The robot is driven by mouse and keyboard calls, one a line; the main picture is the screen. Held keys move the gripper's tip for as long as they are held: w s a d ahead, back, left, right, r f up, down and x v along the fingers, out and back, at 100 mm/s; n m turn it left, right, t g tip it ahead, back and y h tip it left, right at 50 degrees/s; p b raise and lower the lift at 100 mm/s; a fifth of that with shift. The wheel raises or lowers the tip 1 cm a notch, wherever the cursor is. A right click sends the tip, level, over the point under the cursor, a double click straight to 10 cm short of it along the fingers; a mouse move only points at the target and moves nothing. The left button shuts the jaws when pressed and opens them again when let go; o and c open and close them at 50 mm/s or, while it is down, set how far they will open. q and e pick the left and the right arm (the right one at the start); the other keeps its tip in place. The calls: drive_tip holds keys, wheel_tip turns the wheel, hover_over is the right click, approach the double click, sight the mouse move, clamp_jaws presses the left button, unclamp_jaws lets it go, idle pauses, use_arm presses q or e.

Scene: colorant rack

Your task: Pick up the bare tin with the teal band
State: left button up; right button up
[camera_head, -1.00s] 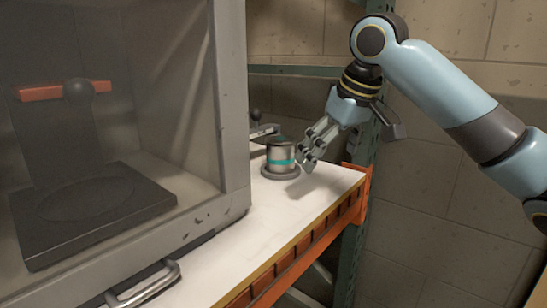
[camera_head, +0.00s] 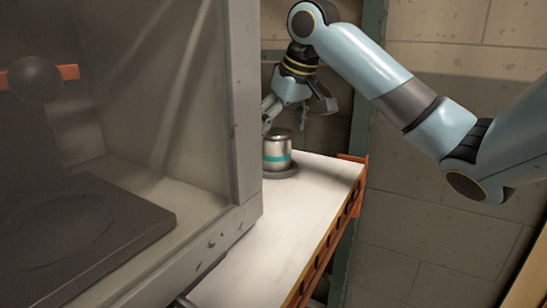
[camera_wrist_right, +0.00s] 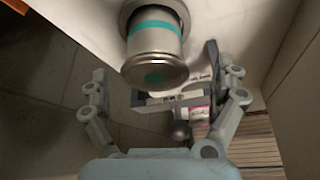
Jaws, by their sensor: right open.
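The bare metal tin with the teal band (camera_head: 277,153) stands upright on a dark round base on the white shelf. In the right wrist view the tin (camera_wrist_right: 154,50) shows at the top centre, with a teal dot on its lid. My right gripper (camera_head: 268,115) is behind and above the tin in the head view. In the right wrist view my right gripper (camera_wrist_right: 167,82) is open, its two fingers spread wide to either side, with the tin just ahead and not gripped. My left gripper is not in view.
A grey cabinet with a clear front (camera_head: 175,90) stands close to the left of the tin. The white shelf (camera_head: 285,225) is bare in front of the tin and has an orange edge beam (camera_head: 345,205) at the right. A grey bracket and a small labelled container (camera_wrist_right: 195,108) show beyond the tin.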

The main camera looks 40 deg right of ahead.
drive_tip(key=x, duration=0.4)
drive_tip(key=shift+s+d+f+b, duration=0.1)
drive_tip(key=shift+s+d+b, duration=0.05)
drive_tip(key=shift+d+b, duration=0.2)
drive_tip(key=shift+w+f, duration=0.3)
drive_tip(key=shift+f, duration=0.15)
drive_tip(key=c, duration=0.4)
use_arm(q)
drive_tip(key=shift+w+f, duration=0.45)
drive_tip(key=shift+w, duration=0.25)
use_arm(e)
drive_tip(key=shift+r, duration=0.1)
drive_tip(key=c, duration=0.9)
